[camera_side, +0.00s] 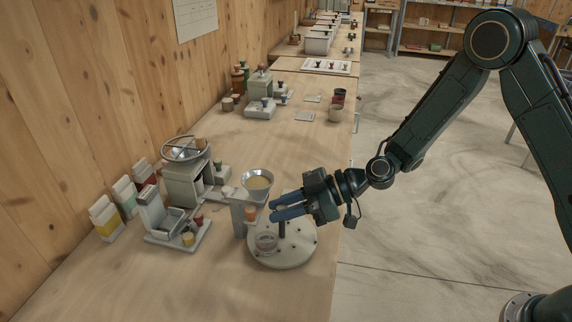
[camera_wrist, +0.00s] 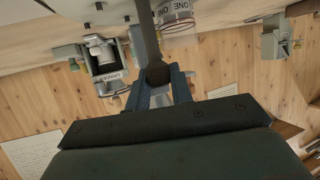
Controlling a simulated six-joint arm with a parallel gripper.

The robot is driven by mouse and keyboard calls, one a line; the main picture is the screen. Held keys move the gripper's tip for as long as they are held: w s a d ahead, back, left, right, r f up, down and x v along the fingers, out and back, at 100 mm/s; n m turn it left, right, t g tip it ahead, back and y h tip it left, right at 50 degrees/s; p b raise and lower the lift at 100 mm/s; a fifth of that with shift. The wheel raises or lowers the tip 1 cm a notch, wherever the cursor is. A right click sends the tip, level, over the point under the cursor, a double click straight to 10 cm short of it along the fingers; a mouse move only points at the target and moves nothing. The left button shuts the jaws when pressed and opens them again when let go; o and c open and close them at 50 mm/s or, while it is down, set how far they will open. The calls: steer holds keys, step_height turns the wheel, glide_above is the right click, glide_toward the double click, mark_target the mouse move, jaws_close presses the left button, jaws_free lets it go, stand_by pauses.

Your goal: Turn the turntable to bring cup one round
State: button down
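The turntable (camera_side: 292,258) is a round pale disc near the table's right edge, with an upright dark post (camera_side: 282,229) on it. A clear cup (camera_side: 266,243) stands on its near left part; the wrist view shows a cup labelled ONE (camera_wrist: 176,14) at the top. My gripper (camera_side: 273,209) reaches in from the right over the disc, its blue fingers level. In the wrist view my gripper (camera_wrist: 159,75) has a finger on either side of the post's dark round knob (camera_wrist: 158,72). Whether the fingers press on the knob I cannot tell.
A grey stand with a funnel (camera_side: 257,184) is close behind and left of my gripper. A machine with a metal bowl (camera_side: 186,149), cartons (camera_side: 106,217) and a grey device (camera_side: 166,220) stand further left. Bare table lies in front, left of the turntable.

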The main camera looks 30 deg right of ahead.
steer(key=shift+m+t+h, duration=0.4)
steer(key=shift+m+t, duration=0.4)
steer(key=shift+t, duration=0.1)
steer(key=shift+s+m+t+h, duration=0.1)
steer(key=shift+m+t+h, duration=0.5)
steer(key=shift+m+t, duration=0.15)
steer(key=shift+a+m+t+h, duration=0.1)
steer(key=shift+m+t+h, duration=0.65)
steer(key=shift+m+h, duration=0.1)
steer(key=shift+m+t+h, duration=1.1)
steer(key=shift+m+h, duration=0.95)
steer(key=shift+m, duration=0.05)
steer(key=c, duration=1.2)
jaws_free()
steer(key=shift+c, duration=0.2)
steer(key=v, duration=0.7)
steer(key=shift+s+r, duration=0.15)
steer(key=shift+s, duration=0.05)
